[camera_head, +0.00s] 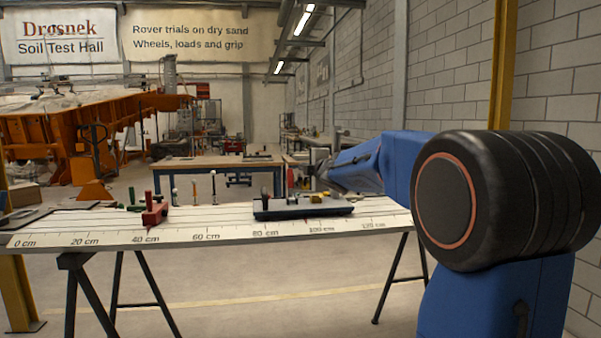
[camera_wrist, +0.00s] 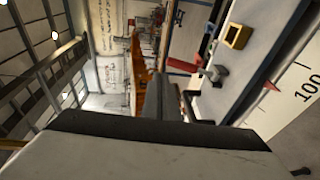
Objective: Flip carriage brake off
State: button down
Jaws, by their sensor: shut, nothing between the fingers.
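The carriage (camera_head: 285,212) is a dark flat sled on the scaled bench, near the 80 to 100 cm marks. In the wrist view, the yellow block (camera_wrist: 237,36) and a red lever-like part (camera_wrist: 182,64) with a grey end show beyond my fingers. I cannot tell for sure that this is the brake. My gripper (camera_head: 314,170) is above the carriage's right part, apart from it. Its dark fingers (camera_wrist: 160,97) are shut and empty.
The long bench (camera_head: 200,230) has a cm scale along its front edge and stands on trestles. A red block (camera_head: 154,212) stands near 40 cm, with green pieces behind it. Short pegs (camera_head: 194,193) stand behind the bench's middle. The bench between block and carriage is clear.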

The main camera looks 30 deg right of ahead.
jog(key=shift+s+r, duration=0.35)
jog(key=shift+s, duration=0.35)
jog(key=shift+s+r, duration=0.3)
jog(key=shift+s, duration=0.4)
jog(key=shift+a, duration=0.1)
jog(key=s+a+f+m+g, duration=0.4)
jog(key=s+f, duration=0.7)
jog(key=s, duration=0.5)
jog(key=s+a+f+m+g+y, duration=0.1)
jog(key=s+a+f+m+g, duration=0.3)
jog(key=s+a+f+m, duration=0.3)
jog(key=s+a+f+m+g, duration=0.4)
jog(key=s+f, duration=1.1)
jog(key=s, duration=1)
jog(key=shift+s+a+f+m, duration=0.15)
jog(key=shift+s+a+m, duration=0.15)
jog(key=shift+a+m, duration=0.7)
